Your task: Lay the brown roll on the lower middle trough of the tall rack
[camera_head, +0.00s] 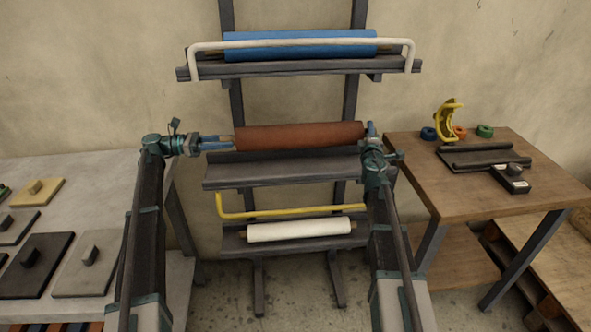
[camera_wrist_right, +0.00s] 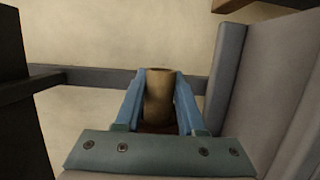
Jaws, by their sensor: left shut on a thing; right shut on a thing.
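The brown roll (camera_head: 300,136) is held level between my two grippers, above the middle trough (camera_head: 270,170) of the tall rack (camera_head: 237,100). My left gripper (camera_head: 228,142) is shut on the roll's left end. My right gripper (camera_head: 371,130) is at its right end; in the right wrist view, its blue fingers (camera_wrist_right: 160,95) are shut on the roll's tan core end (camera_wrist_right: 158,90). The middle trough looks empty, its back partly hidden by the roll. The roll appears apart from the trough, though the exact gap is hard to tell.
A blue roll (camera_head: 300,45) lies on the top trough behind a white bar (camera_head: 300,42). A white roll (camera_head: 298,230) lies on the bottom trough, near a yellow bar (camera_head: 290,212). A grey table (camera_head: 100,180) stands left, a wooden table (camera_head: 440,180) right.

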